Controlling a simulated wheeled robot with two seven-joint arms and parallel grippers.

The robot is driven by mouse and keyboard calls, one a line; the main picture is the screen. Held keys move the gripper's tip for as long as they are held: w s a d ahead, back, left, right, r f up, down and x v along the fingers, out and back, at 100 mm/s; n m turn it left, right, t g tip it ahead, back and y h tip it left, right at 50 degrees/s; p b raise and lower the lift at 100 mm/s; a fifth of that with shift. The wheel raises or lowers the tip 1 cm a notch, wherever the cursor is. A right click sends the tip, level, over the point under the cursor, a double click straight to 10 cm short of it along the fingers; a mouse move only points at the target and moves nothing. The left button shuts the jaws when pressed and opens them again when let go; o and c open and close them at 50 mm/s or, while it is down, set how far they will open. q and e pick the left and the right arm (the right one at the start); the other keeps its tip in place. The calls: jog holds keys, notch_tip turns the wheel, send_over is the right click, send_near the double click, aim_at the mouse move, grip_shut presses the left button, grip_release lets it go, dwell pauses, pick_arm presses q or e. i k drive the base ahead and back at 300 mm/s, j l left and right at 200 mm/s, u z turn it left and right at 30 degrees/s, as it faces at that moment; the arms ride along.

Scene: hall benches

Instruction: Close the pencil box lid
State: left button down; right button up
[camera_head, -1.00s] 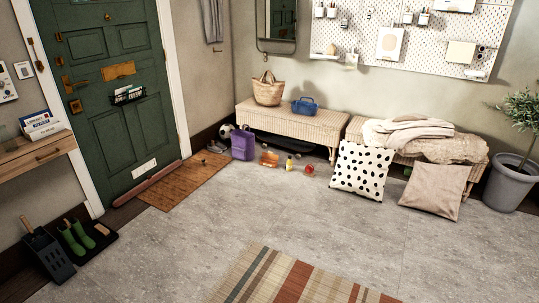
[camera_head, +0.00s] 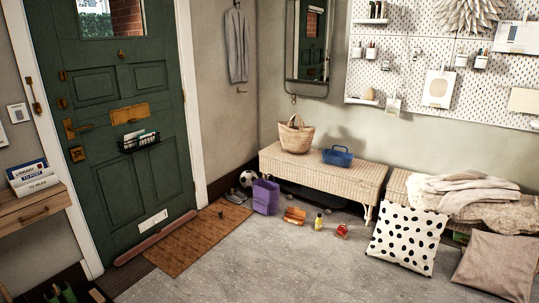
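A small orange box-like item (camera_head: 294,215) lies on the floor in front of the left wicker bench. It may be the pencil box, but it is too small to tell for sure or to make out how its lid stands. Neither of my grippers is in view.
A purple bag (camera_head: 265,197) stands left of the orange item; a yellow bottle (camera_head: 318,223) and a red item (camera_head: 342,231) lie right of it. The wicker bench (camera_head: 350,180) holds a woven bag (camera_head: 296,137) and a blue basket (camera_head: 337,157). Grey floor (camera_head: 270,265) in front is clear.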

aim_at(295, 211)
jog(key=i+u, duration=0.15)
jog(key=i, duration=2.45)
